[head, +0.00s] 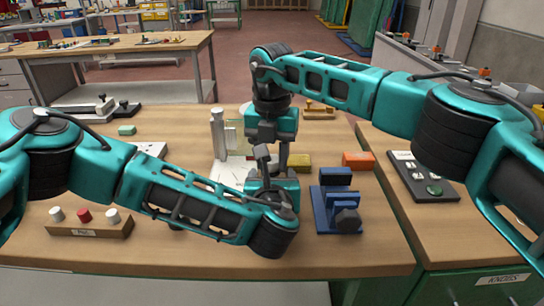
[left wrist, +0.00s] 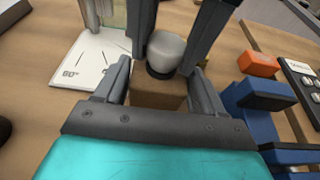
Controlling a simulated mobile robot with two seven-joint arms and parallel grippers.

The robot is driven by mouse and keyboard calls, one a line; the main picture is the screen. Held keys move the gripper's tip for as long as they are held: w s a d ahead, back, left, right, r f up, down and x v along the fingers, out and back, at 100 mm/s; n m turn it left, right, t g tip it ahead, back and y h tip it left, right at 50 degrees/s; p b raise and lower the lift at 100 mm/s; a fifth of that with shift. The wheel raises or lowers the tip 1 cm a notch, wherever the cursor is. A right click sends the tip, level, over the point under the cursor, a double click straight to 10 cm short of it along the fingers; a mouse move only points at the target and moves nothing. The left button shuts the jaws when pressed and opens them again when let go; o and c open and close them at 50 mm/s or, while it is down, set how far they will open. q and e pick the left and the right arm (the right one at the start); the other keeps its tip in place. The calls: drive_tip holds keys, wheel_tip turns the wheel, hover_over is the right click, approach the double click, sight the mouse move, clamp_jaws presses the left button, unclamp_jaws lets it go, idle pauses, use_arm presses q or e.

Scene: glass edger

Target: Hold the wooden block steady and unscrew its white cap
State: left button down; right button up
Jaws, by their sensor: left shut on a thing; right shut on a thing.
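The wooden block (left wrist: 156,95) stands between the two fingers of my left gripper (left wrist: 155,78), which is shut on it. Its white cap (left wrist: 167,50) sits on top, with a dark ring under it. My right gripper (left wrist: 178,38) reaches down from above with a finger on each side of the cap and is shut on it. In the head view the left gripper (head: 264,160) and the right gripper (head: 283,158) meet near the table's middle. There my own arms and grippers hide the block and cap.
A white plate marked 60° (left wrist: 92,65) with an upright glass pane lies close left. A blue fixture (head: 338,205), an orange block (head: 358,160) and a yellow block (head: 298,160) are to the right. A wooden rack (head: 92,229) with red and white knobs stands front left.

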drive_tip(key=n, duration=0.7)
drive_tip(key=shift+n, duration=0.3)
drive_tip(key=n, duration=1)
drive_tip(key=shift+n, duration=0.4)
drive_tip(key=n, duration=1.4)
drive_tip(key=shift+r+n, duration=0.1)
drive_tip(key=shift+n, duration=0.2)
drive_tip(key=n, duration=1)
drive_tip(key=shift+n, duration=0.3)
